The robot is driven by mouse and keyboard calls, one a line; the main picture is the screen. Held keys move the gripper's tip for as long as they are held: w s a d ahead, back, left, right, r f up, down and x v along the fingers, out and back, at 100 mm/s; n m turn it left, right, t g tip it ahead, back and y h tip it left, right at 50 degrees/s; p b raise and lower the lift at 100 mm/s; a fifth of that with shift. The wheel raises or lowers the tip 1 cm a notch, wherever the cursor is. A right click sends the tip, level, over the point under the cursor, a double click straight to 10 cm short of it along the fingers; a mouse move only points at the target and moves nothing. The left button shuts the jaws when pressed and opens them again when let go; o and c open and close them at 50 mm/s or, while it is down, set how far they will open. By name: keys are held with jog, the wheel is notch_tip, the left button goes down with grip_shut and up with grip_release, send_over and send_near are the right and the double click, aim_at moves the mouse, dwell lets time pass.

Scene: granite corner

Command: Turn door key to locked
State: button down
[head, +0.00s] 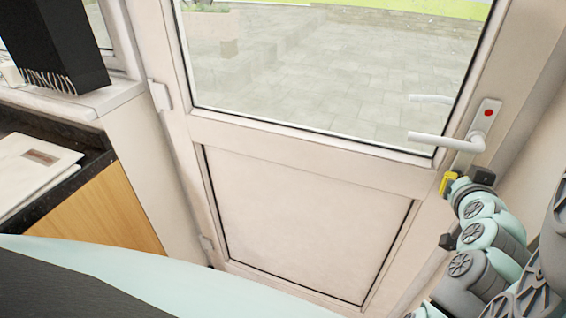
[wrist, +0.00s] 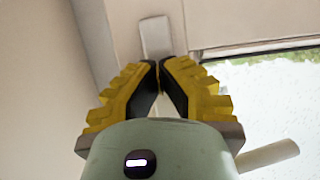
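The white door (head: 300,200) has a long pale lock plate (head: 469,158) on its right side, with a white lever handle (head: 440,140) and a red mark near the top. My gripper (head: 449,183), with yellow fingers, is at the lower end of this plate, below the handle. In the wrist view its fingers (wrist: 159,66) lean together and their dark tips nearly meet in front of the plate (wrist: 156,38). No door key can be made out; the lock around the fingertips is hidden. The handle (wrist: 268,155) shows at the lower right of the wrist view.
The door's glass pane (head: 320,70) shows paving outside. To the left, a dark counter (head: 90,165) holds a white booklet (head: 35,170), and a black bag (head: 60,45) stands on the sill. The door frame and wall lie close to the right of my arm.

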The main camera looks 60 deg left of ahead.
jog(key=shift+f, duration=0.1)
jog(key=c, duration=1.2)
grip_release()
jog(key=shift+p, duration=0.4)
